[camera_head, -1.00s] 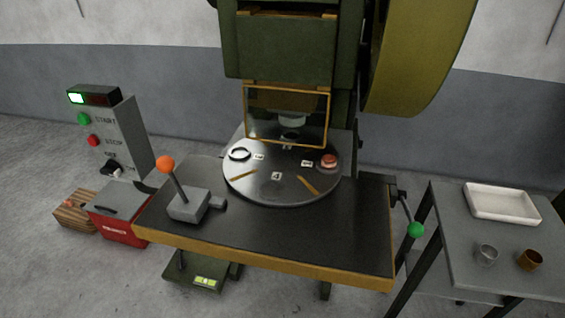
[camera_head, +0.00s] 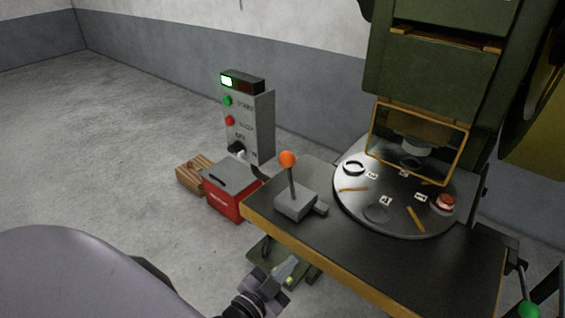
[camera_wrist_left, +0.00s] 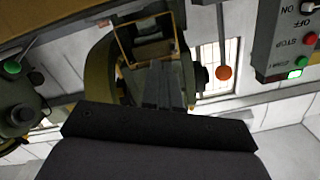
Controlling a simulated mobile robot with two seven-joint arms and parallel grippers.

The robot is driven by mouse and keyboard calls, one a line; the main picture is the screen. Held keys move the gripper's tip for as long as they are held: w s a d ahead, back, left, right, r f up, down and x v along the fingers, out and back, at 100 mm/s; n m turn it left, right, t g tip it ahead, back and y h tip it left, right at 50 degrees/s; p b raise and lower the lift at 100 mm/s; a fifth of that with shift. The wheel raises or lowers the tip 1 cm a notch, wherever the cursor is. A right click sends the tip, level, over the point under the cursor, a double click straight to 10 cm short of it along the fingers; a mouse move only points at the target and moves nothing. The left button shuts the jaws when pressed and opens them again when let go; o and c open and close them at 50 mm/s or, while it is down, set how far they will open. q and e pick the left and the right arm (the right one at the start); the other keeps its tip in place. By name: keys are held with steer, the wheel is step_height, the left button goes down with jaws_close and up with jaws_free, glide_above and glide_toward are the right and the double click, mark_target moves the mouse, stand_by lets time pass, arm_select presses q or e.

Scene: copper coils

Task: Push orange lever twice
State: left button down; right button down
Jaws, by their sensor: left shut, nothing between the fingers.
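The orange lever is a thin rod with an orange ball (camera_head: 287,159) on a grey box (camera_head: 296,203) at the left end of the press table. The rod is nearly upright, leaning slightly left. My left gripper (camera_head: 284,277) is low at the bottom of the head view, in front of and below the lever, clear of it. It is shut and empty. The left wrist view is upside down and shows the orange ball (camera_wrist_left: 223,73) to the right of the fingers, apart from them. My right gripper is not in view.
The table's yellow front edge (camera_head: 340,261) lies right of my left gripper. A turntable (camera_head: 350,205) sits under the press guard. A control box (camera_head: 250,120) with a lit green lamp, a red toolbox (camera_head: 232,203) and a wooden crate (camera_head: 189,178) stand left. Floor at left is free.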

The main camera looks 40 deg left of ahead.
arm_select(q)
steer(key=w+a+r+n+y, duration=0.2)
steer(key=a+r+y, duration=0.2)
steer(key=a+y, duration=0.2)
steer(key=w+a+r+n+g+y+p, duration=0.1)
steer(key=a+r+n+y, duration=0.1)
steer(key=a+r+y, duration=0.2)
steer(key=shift+w+a+r+y, duration=0.35)
steer(key=shift+a+y, duration=1.2)
steer(key=shift+y, duration=1.35)
steer(key=shift+w, duration=0.1)
steer(key=w+r+b, duration=0.1)
steer(key=w+b, duration=0.1)
steer(key=w, duration=0.6)
steer(key=shift+w+d+r+b, duration=0.2)
steer(key=shift+d+r+b, duration=0.1)
steer(key=shift+d+r, duration=0.1)
